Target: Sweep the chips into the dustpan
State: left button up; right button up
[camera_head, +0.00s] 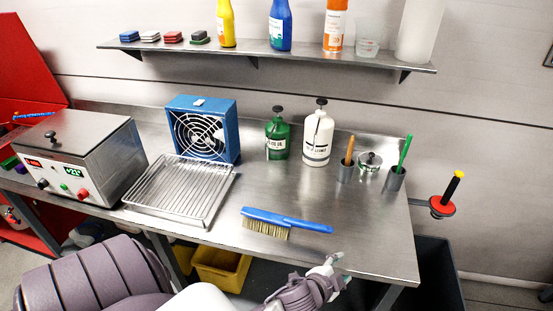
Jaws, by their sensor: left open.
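A brush (284,220) with a blue handle and pale bristles lies on the metal bench (350,225), near the middle of its front part. Its handle points right. My left gripper (338,264) is at the bench's front edge, below and right of the brush and apart from it. It is open, with nothing seen between its fingers. My right gripper is not in view. I cannot make out any chips or a dustpan in this view.
A slatted metal tray (180,190), a blue fan (203,130) and a metal heated box (85,150) fill the bench's left. Green (277,137) and white (318,138) pump bottles and small cups stand behind. Bare bench surrounds the brush's right side.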

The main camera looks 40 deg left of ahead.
pick_arm(q)
jog(key=w+d+r+m+t+h, duration=0.45)
jog(key=w+r+m, duration=0.2)
jog(key=r, duration=0.45)
jog(key=s+d+r+m+g+h+p, duration=0.1)
jog(key=d+r+m+g+h, duration=0.35)
jog(key=m, duration=0.75)
jog(key=d+r+m+g+h+p, duration=0.1)
jog(key=d+r+m+g+h, duration=0.1)
jog(key=d+m+g+h, duration=0.75)
jog(key=s+a+f+m+y+p, duration=0.1)
jog(key=a+f+m+y, duration=0.5)
jog(key=a+m+y, duration=0.35)
jog(key=a+g+y, duration=0.1)
jog(key=a+y, duration=0.2)
jog(key=a, duration=0.3)
jog(key=a+m+y+p, duration=0.1)
jog(key=a+y, duration=0.1)
jog(key=a, duration=0.5)
jog(key=w+a+r+m+g+y, duration=0.1)
jog(key=a+y, duration=0.2)
jog(key=a, duration=0.4)
jog(key=shift+m+g+y, duration=0.25)
jog(key=shift+g+y, duration=0.05)
jog(key=shift+g, duration=0.05)
jog(key=shift+d, duration=0.1)
